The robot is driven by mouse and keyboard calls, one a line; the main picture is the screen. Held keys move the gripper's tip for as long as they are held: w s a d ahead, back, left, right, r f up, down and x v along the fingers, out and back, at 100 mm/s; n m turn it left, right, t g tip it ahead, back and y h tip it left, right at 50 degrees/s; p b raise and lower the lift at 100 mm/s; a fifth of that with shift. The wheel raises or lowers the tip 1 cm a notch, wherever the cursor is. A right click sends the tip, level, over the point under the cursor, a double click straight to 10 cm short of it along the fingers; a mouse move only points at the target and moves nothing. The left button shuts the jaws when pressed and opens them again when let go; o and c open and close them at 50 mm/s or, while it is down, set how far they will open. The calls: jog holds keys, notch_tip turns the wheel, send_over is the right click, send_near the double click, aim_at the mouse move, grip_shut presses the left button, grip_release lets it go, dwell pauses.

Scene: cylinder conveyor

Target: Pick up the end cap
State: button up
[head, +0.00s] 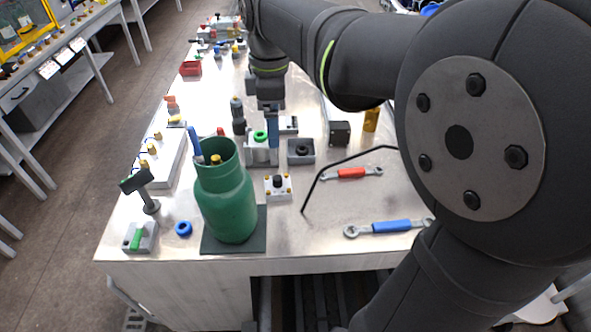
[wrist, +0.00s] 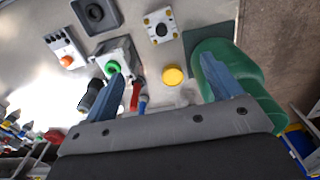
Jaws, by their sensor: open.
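The end cap cannot be told for certain. A yellow round disc (wrist: 174,75) lies between my finger lines in the wrist view and may be it. A yellow-topped piece (head: 216,160) also shows at the green container's mouth in the head view. My gripper (wrist: 158,72) is open, its two blue fingers wide apart with nothing seen held between them. In the head view my gripper (head: 272,140) points down beside a grey block with a green ring (head: 260,137); only one finger shows clearly there.
The large green container (head: 227,200) stands on a dark mat (head: 258,243) near the front edge; it is close to my right finger in the wrist view. A black-ring block (head: 301,150), a yellow-cornered block (head: 278,186) and wrenches (head: 391,227) lie around. Bare table shows front right.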

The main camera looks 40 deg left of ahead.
jog(key=d, duration=0.1)
jog(key=n, duration=0.1)
send_near(277, 178)
jog(key=f, duration=0.3)
jog(key=d+f, duration=0.1)
jog(key=f, duration=0.2)
jog(key=shift+w+d, duration=0.1)
jog(key=shift+w, duration=0.05)
jog(key=f, duration=0.2)
jog(key=a+f, duration=0.1)
jog(key=f, duration=0.1)
jog(key=shift+a, duration=0.1)
jog(key=shift+f, duration=0.6)
jog(key=c, duration=1.2)
jog(key=shift+c, duration=0.2)
jog(key=shift+r, duration=0.1)
